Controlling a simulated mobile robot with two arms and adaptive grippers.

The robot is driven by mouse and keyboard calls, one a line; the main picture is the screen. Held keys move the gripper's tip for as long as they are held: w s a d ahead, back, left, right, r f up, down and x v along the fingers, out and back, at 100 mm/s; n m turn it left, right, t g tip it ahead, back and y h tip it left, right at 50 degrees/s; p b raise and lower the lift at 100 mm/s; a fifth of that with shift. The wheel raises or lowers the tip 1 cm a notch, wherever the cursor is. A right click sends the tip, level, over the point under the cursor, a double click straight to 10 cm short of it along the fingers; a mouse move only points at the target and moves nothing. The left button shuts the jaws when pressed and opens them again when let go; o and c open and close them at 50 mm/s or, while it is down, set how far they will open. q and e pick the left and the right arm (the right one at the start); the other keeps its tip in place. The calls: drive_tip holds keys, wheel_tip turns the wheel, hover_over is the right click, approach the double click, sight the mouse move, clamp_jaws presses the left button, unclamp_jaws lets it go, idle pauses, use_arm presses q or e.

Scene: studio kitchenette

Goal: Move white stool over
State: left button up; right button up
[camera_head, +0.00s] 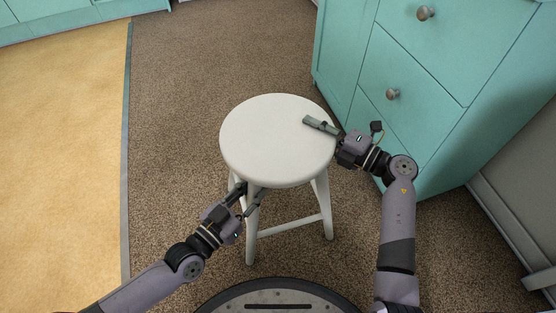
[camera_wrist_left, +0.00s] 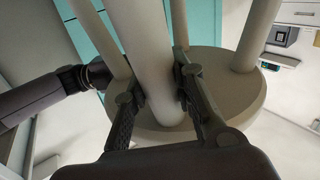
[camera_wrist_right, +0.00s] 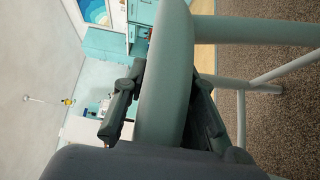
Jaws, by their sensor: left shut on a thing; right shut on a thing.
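The white stool (camera_head: 277,137) stands upright on the brown carpet in the middle of the head view, with a round seat and splayed legs. My left gripper (camera_head: 252,194) is shut on a front leg just under the seat; the left wrist view shows that leg (camera_wrist_left: 146,50) between its fingers. My right gripper (camera_head: 321,128) is shut on the right edge of the seat, one finger on top. The right wrist view shows the seat rim (camera_wrist_right: 167,85) between its fingers. The lower finger is hidden under the seat in the head view.
A teal drawer cabinet (camera_head: 420,75) with round knobs stands close to the right of the stool. Brown carpet (camera_head: 180,120) is clear to the left and behind, bordered by yellow flooring (camera_head: 65,150). Teal cabinets (camera_head: 60,15) line the far left.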

use_arm(q)
clamp_jaws()
use_arm(e)
clamp_jaws()
use_arm(q)
drive_tip(key=shift+w+r, duration=0.1)
drive_tip(key=shift+r, duration=0.35)
use_arm(e)
drive_tip(key=shift+w+r, duration=0.1)
drive_tip(key=shift+r, duration=0.2)
